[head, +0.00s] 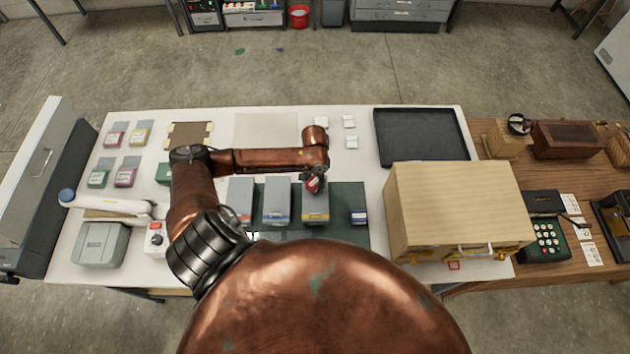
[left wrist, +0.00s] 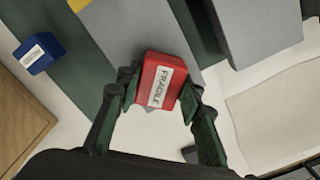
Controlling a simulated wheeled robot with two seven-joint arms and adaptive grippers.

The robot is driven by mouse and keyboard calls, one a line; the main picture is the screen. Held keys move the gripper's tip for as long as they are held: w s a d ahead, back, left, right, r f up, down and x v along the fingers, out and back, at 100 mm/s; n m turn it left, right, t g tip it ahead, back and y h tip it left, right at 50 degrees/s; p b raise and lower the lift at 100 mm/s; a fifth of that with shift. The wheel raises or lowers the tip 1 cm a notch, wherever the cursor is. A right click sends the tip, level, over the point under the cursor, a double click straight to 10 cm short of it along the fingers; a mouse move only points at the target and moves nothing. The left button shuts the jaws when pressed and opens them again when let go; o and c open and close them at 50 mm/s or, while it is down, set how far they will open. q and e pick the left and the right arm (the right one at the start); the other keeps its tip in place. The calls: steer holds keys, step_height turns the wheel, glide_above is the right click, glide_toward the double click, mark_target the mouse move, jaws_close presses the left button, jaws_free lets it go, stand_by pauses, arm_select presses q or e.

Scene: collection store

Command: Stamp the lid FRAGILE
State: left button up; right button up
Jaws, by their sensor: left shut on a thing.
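My left gripper (head: 313,181) is shut on a red stamp block (left wrist: 153,72) with a white label reading FRAGILE. In the left wrist view the block sits between the two green-grey fingertips (left wrist: 160,98). In the head view the stamp is above the far end of a grey box (head: 316,211) with a yellow stripe, apparently clear of it. Two similar grey boxes, one with a blue stripe (head: 277,203) and one with a red stripe (head: 241,198), stand to its left. Which lid the task means cannot be told. My right gripper is not in view.
A small blue block (head: 359,217) with a white label sits on the green mat (head: 345,198). A large wooden box (head: 455,200) stands to the right, with a black tray (head: 420,135) behind it.

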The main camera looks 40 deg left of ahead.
arm_select(q)
steer(key=shift+w+r+p, duration=0.1)
steer(key=shift+r+p, duration=2.1)
steer(key=shift+r, duration=1.05)
steer(key=shift+b, duration=0.35)
